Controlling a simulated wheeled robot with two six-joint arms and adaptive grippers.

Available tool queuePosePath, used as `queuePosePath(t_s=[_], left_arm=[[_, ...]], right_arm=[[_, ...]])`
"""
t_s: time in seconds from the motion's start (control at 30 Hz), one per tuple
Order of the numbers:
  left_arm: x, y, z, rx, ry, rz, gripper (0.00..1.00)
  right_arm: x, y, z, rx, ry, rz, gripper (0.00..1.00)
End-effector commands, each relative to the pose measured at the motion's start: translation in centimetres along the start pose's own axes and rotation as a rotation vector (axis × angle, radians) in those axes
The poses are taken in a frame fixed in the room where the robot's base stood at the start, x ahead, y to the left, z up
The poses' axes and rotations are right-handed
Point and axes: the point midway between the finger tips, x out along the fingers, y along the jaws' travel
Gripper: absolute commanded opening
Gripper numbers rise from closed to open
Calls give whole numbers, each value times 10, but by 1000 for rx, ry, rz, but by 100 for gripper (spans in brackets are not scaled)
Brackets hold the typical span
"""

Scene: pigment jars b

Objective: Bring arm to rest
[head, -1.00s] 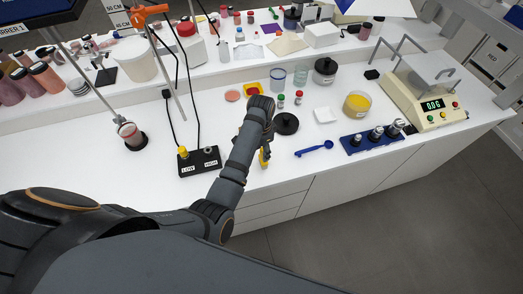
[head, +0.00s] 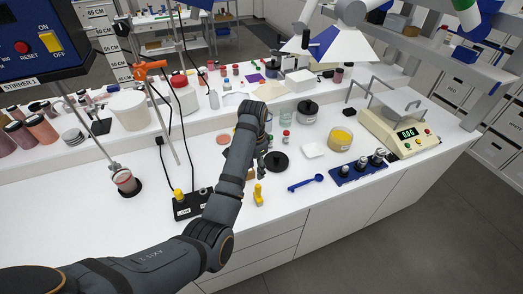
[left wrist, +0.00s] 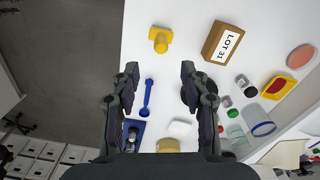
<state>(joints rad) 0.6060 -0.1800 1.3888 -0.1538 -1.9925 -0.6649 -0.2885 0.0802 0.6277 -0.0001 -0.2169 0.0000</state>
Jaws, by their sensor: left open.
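My left gripper (head: 263,155) hangs over the white counter at the end of my left arm in the head view. My right gripper is not in view.
A black switch box (head: 192,204) is left of my arm. The counter's front left is clear.

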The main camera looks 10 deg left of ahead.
Motion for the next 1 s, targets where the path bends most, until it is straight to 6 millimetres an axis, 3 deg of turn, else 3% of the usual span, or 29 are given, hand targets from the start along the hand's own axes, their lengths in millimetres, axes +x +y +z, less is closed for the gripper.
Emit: queuePosePath(t_s=[0.17,0.27,0.4,0.5,0.7,1.0], left_arm=[[3,0,3,-8,1,-1,45],[23,0,22,-69,11,-12,45],[69,7,88,-254,54,-67,45],[86,19,136,-373,96,-116,45],[88,44,193,-498,159,-170,45],[69,78,242,-588,235,-201,45]], right_arm=[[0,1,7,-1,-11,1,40],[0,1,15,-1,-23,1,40],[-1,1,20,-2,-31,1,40],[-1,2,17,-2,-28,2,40],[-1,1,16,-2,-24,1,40],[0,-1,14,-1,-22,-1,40]])
